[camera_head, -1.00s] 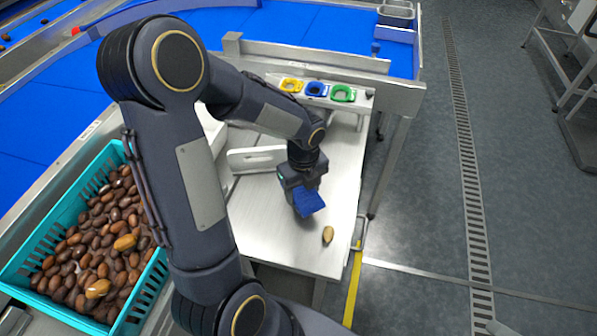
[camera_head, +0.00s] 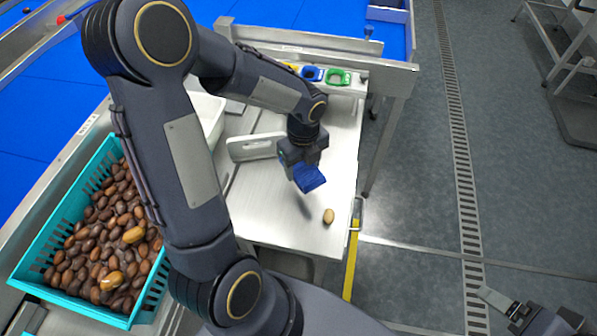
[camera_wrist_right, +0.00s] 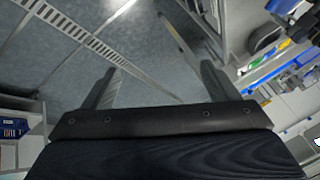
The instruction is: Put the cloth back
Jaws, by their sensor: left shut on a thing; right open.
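A folded blue cloth (camera_head: 309,178) is in my left gripper (camera_head: 303,165) over the steel table (camera_head: 275,222). The gripper is shut on it, and the cloth appears to be held above the table top. My right gripper shows at the lower right of the head view (camera_head: 508,305), away from the table over the floor. In the right wrist view its two fingers (camera_wrist_right: 158,85) are spread apart with nothing between them.
One tan date (camera_head: 328,216) lies on the table near its right edge. A teal crate of dates (camera_head: 50,228) is at left.

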